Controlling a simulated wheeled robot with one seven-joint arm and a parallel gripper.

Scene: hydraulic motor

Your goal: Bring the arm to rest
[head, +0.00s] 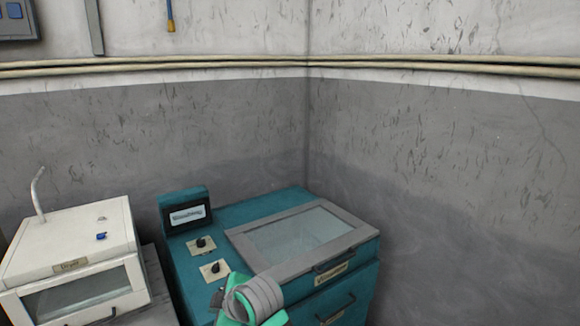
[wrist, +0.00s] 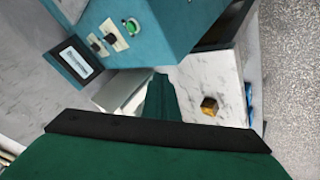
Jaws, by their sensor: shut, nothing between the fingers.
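My arm (head: 252,300), with grey and green links, shows at the bottom middle of the head view, in front of the teal machine (head: 225,212). In the wrist view my gripper (wrist: 160,82) has its green fingers together, with nothing between them. The fingers point toward a gap beside the teal machine, which fills the top of that view. I cannot tell whether they touch anything. The fingertips are not clear in the head view.
The teal machine has a glass lid (head: 300,238), a small display (head: 187,215) and knobs. A white dryer (head: 70,250) stands at left. A small golden-brown block (wrist: 210,105) lies on a white marbled surface (wrist: 232,75).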

